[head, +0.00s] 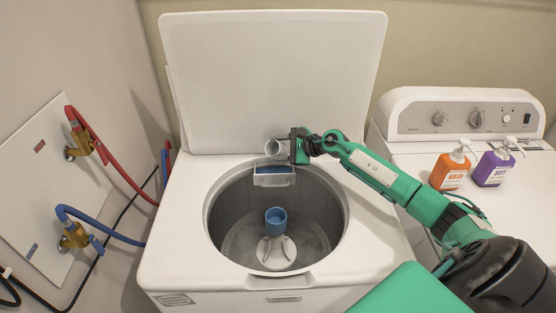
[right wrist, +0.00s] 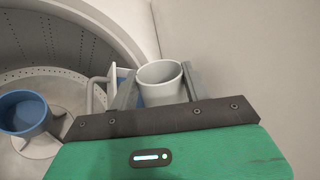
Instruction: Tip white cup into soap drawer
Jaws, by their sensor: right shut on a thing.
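A white cup (head: 277,149) is held at the back rim of the washer's tub, tilted with its mouth toward the left in the head view. My right gripper (head: 296,148) is shut on it from the right. In the right wrist view the cup (right wrist: 161,84) sits between the two fingers (right wrist: 158,92). The soap drawer (head: 274,176) is just below the cup at the back of the tub opening; a blue inside shows. In the right wrist view the drawer (right wrist: 98,92) is partly hidden behind a finger. My left gripper is not in view.
The washer's lid (head: 275,80) stands open behind. A blue-topped agitator (head: 276,222) rises in the tub. An orange bottle (head: 451,170) and a purple bottle (head: 492,167) stand on the right machine. Red and blue hoses (head: 110,165) run along the left wall.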

